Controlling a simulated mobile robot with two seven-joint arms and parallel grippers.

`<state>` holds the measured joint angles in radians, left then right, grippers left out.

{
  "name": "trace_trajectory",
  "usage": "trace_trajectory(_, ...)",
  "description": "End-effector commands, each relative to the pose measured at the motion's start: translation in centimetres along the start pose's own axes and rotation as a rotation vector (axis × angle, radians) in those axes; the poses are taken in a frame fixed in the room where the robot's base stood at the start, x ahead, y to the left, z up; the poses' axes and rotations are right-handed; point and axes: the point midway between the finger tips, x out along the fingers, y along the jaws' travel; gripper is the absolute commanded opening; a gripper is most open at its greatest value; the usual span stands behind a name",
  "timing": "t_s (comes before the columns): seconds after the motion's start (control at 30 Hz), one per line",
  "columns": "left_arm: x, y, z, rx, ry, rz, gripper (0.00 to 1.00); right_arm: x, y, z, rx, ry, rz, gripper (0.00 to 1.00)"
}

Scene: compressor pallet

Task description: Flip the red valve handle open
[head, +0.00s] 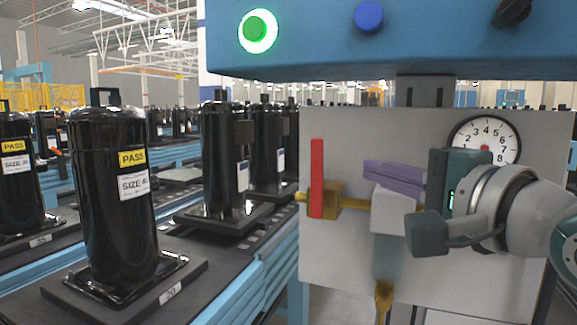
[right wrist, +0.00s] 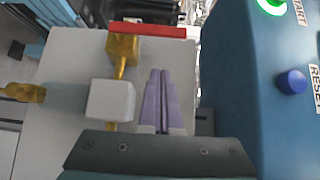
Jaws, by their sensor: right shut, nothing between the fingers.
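The red valve handle (head: 317,178) stands upright on the brass valve (head: 331,203), across the horizontal brass pipe, on the left part of the grey panel. In the right wrist view the handle (right wrist: 147,30) lies across the top, beyond my fingertips. My right gripper (head: 368,171) is shut and empty, with its purple fingers pressed together. It is to the right of the handle in the head view, with a visible gap between them. In the right wrist view its fingertips (right wrist: 160,73) point toward the handle's end. My left gripper is not in view.
A white block (head: 393,208) sits on the pipe just below my fingers. A round gauge (head: 485,140) is behind my right gripper. A blue control box (head: 400,45) with buttons overhangs the panel (head: 340,265). Black compressors (head: 112,195) stand on the conveyor at left.

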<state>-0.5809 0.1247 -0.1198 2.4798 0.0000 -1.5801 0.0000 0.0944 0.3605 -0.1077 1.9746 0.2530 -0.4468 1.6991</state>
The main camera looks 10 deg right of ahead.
Motion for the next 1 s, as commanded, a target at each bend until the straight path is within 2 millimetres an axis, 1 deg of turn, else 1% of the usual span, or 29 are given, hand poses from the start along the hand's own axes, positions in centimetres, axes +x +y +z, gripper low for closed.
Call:
trace_trajectory(0.03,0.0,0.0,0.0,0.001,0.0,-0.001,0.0,1.1,-0.1,0.0,0.0,0.0,-0.001,0.0)
trace_trajectory(0.07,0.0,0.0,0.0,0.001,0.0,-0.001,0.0,1.6,-0.1,0.0,-0.001,0.0,-0.001,0.0)
trace_trajectory(0.1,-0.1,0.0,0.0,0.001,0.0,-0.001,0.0,2.1,-0.1,0.5,0.002,-0.002,-0.001,0.0)
trace_trajectory(0.2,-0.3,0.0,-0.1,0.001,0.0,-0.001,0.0,3.1,-0.1,1.7,0.003,-0.003,-0.001,0.0)
trace_trajectory(0.3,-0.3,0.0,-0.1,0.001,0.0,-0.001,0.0,3.8,-0.1,2.3,0.001,0.0,-0.001,0.0)
trace_trajectory(0.47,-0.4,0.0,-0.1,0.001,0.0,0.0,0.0,4.3,0.0,2.8,-0.001,0.0,0.0,0.0)
trace_trajectory(0.8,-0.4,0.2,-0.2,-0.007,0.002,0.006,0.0,4.3,0.0,2.9,-0.002,0.0,0.001,0.0)
trace_trajectory(0.93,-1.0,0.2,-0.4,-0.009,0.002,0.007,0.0,4.4,-0.3,2.9,-0.011,0.0,0.01,0.0)
trace_trajectory(1.0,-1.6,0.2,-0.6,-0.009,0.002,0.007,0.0,4.5,-0.5,3.0,-0.021,0.0,0.023,0.0)
